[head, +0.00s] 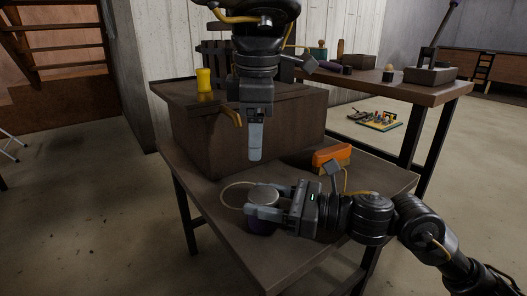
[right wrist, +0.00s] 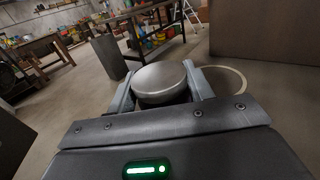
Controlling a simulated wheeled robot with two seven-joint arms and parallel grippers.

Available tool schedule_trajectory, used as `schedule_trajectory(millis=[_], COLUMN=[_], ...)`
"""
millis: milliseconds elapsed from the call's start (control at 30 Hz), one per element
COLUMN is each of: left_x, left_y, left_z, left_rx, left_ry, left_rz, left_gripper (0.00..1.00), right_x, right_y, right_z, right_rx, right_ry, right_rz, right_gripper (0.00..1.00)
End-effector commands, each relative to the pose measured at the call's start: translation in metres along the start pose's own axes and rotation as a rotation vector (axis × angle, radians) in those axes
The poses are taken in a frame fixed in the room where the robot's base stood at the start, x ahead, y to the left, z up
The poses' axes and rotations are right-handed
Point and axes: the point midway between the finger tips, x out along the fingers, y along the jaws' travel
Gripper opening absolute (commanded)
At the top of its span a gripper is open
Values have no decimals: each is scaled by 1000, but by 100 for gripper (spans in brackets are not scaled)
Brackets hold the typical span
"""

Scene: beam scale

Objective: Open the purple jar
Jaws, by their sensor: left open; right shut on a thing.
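The purple jar (head: 260,228) stands at the front of the low brown table, with a round silver-grey lid (head: 264,194) on top. The lid also shows large in the right wrist view (right wrist: 160,80). My right gripper (head: 262,204) comes in from the right and is shut on the jar, one finger on each side, close under the lid. The fingers hide much of the purple body. My left gripper (head: 255,152) hangs pointing down, above and behind the jar and well apart from it. It is open and empty, seen edge-on.
A large brown box (head: 195,140) fills the table's back left, with a yellow spool-shaped object (head: 204,80) on top. An orange object (head: 332,155) lies behind my right gripper. A thin pale ring (head: 224,191) is beside the jar. The table's front left (head: 205,195) is clear.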

Motion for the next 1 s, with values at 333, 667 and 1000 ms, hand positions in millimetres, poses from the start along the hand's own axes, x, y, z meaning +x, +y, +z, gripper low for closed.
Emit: schedule_trajectory(millis=[333, 667, 1000], left_x=[15, 18, 23], left_y=[-14, -26, -27], left_z=[5, 15, 15], left_rx=[1125, 1711, 1774], left_ry=[-64, -147, -152], left_rz=[-66, -74, -71], left_gripper=[70, 70, 70], right_x=[0, 0, 0], right_y=[0, 0, 0], right_z=[-1, -1, -1], right_rx=[1, 1, 1], right_ry=[2, 2, 3], right_rz=[-1, -1, -1], right_gripper=[0, 0, 0])
